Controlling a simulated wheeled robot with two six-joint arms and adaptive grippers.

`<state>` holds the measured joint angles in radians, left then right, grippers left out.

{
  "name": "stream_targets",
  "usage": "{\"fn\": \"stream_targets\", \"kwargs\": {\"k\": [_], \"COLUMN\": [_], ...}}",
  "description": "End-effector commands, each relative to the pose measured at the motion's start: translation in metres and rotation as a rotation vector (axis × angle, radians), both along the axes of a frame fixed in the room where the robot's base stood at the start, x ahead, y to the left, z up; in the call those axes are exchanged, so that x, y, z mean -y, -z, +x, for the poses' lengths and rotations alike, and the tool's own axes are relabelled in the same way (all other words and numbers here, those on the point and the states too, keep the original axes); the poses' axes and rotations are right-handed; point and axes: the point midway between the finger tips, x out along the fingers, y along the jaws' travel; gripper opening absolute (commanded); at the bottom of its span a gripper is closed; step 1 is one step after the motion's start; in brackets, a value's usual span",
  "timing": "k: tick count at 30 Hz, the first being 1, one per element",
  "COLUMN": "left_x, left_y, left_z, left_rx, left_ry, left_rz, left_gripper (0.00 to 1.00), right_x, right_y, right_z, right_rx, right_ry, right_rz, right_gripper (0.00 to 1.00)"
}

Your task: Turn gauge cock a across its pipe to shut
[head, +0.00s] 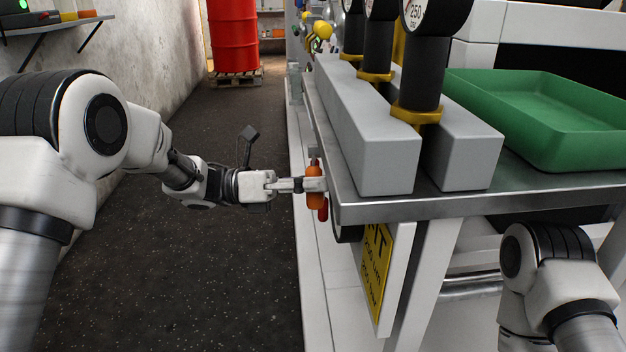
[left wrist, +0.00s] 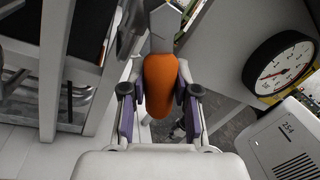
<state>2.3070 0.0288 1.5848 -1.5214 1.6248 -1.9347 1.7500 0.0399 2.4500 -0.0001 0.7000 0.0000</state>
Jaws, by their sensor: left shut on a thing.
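My left gripper (head: 312,185) is shut on an orange handle (head: 314,171) at the left edge of the steel bench. In the left wrist view the orange handle (left wrist: 158,85) stands between the two fingers of the left gripper (left wrist: 160,112), with a grey metal part above it. A red tip (head: 323,210) shows just below the handle in the head view. Which cock is gauge cock a, I cannot tell.
The steel bench (head: 540,190) carries grey blocks (head: 365,135) and a green tray (head: 540,115). A yellow sign (head: 376,270) hangs below its edge. A red drum (head: 233,35) stands on a pallet at the back. The dark floor left of the bench is clear.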

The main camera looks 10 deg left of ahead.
Motion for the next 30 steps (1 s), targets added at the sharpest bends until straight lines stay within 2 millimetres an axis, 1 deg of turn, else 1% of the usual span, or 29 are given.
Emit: {"fn": "stream_targets", "kwargs": {"k": [3,9,22,23,24,25,30], "left_x": [0.001,0.0014,0.0015,0.0015,0.0015,0.0015,0.0013], "left_y": [-0.0021,-0.0033,-0.0034,-0.0034,-0.0034,-0.0034,-0.0035], "left_z": [-0.003,-0.0055,-0.0061,-0.0061,-0.0061,-0.006,-0.006], "left_rx": [-0.058,-0.115,-0.128,-0.127,-0.127,-0.127,-0.127], "left_ry": [0.001,0.001,0.001,0.001,0.001,0.001,0.001], "left_rz": [-0.01,-0.021,-0.024,-0.024,-0.024,-0.024,-0.024], "left_gripper": [0.0,0.0,0.0,0.33,0.47,0.56,0.56], "right_x": [0.0,0.0,0.0,0.0,0.0,0.0,0.0], "right_y": [-0.003,-0.0045,-0.0045,-0.0045,-0.0045,-0.0045,-0.0046], "right_z": [0.0,-0.0001,-0.0001,-0.0001,-0.0001,-0.0001,-0.0001], "right_rx": [0.0,0.0,0.0,0.0,0.0,0.0,0.0], "right_ry": [0.0,0.0,0.0,0.0,0.0,0.0,0.0], "right_rz": [0.0,0.0,0.0,0.0,0.0,0.0,0.0], "right_gripper": [0.0,0.0,0.0,0.0,0.0,0.0,0.0]}}
